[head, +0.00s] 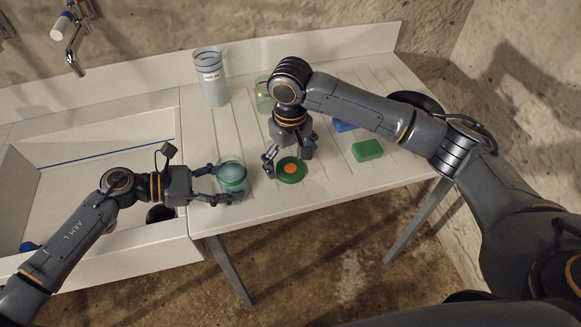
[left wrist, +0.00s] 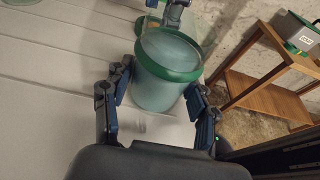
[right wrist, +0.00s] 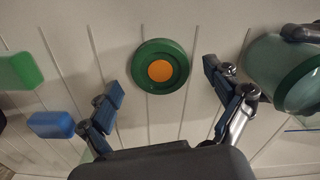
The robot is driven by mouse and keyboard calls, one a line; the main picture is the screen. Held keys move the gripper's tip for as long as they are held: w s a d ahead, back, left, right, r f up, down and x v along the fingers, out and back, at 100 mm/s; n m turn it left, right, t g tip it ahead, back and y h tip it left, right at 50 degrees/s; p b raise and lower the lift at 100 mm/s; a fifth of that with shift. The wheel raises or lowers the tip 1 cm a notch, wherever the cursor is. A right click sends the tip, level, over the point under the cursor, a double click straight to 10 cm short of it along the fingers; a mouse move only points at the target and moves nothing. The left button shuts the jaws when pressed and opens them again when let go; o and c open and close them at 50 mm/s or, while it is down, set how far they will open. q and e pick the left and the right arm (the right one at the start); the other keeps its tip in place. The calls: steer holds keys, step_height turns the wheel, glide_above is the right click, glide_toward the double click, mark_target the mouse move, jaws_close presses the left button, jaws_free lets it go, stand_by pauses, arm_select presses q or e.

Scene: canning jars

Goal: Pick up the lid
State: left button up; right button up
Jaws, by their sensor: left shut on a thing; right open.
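The lid (head: 290,170) is a round green disc with an orange centre, lying flat on the white ribbed drainboard. In the right wrist view the lid (right wrist: 160,66) sits ahead of and between the fingers. My right gripper (head: 288,156) is open and empty, just above and beside the lid; it also shows in the right wrist view (right wrist: 165,98). A green-rimmed glass jar (head: 232,177) stands left of the lid. My left gripper (head: 222,183) is shut on this jar, which also shows in the left wrist view (left wrist: 166,75).
Another glass jar (head: 264,95) is partly hidden behind my right arm. A green block (head: 367,150) and a blue block (head: 344,126) lie to the right. The sink (head: 90,150) is at left.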

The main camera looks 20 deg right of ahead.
mark_target(285, 168)
steer(key=shift+f, duration=0.5)
steer(key=shift+c, duration=0.2)
steer(key=c, duration=0.9)
step_height(285, 168, up, 10)
steer(key=a, duration=0.1)
steer(key=s+a+r, duration=0.2)
steer(key=a+r, duration=0.3)
steer(key=a, duration=0.7)
steer(key=shift+w+a+f, duration=0.1)
steer(key=shift+a+f, duration=0.05)
steer(key=shift+f, duration=0.9)
steer(key=shift+a+f, duration=0.1)
steer(key=shift+f, duration=0.95)
